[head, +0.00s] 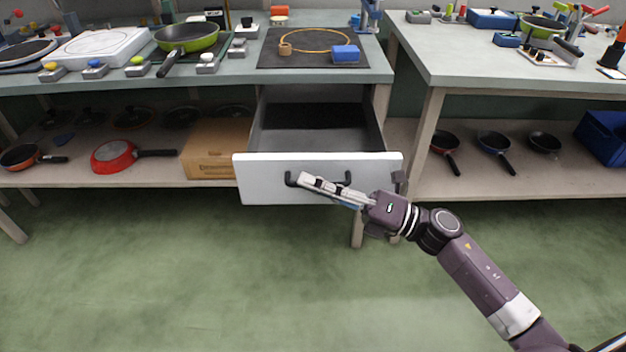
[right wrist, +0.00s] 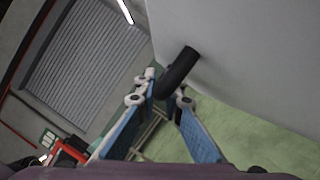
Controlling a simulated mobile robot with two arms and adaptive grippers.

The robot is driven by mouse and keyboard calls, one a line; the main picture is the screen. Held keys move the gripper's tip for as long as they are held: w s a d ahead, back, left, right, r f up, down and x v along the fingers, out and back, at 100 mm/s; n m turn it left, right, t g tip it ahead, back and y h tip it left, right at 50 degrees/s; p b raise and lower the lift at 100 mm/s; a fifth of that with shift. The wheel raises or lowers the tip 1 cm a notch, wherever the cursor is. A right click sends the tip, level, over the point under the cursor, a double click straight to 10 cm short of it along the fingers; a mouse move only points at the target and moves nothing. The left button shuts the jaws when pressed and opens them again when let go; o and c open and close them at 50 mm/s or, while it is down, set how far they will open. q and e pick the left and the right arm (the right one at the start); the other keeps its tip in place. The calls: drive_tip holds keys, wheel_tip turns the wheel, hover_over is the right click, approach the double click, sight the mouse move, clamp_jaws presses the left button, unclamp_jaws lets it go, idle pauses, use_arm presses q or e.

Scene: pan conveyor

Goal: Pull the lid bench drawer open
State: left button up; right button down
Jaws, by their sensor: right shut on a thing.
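The lid bench drawer (head: 250,178) is pulled out from under the bench top, with its white front facing me and its dark inside (head: 310,128) showing and looking empty. A black bar handle (head: 292,179) is on its front. My right gripper (head: 308,181) is at the handle's left part, shut on it. In the right wrist view the dark handle (right wrist: 178,72) runs between the two fingers (right wrist: 168,102) beside the pale drawer front (right wrist: 230,60). My left gripper is not in view.
The bench top (head: 385,70) above holds a dark mat (head: 275,60) with a blue block (head: 345,54) and a green pan (head: 187,36). Lower shelves hold red pans (head: 118,155) and a cardboard box (head: 215,148). The green floor in front is clear.

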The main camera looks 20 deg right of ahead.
drive_tip(key=c, duration=2.3)
unclamp_jaws()
drive_tip(key=v, duration=1.2)
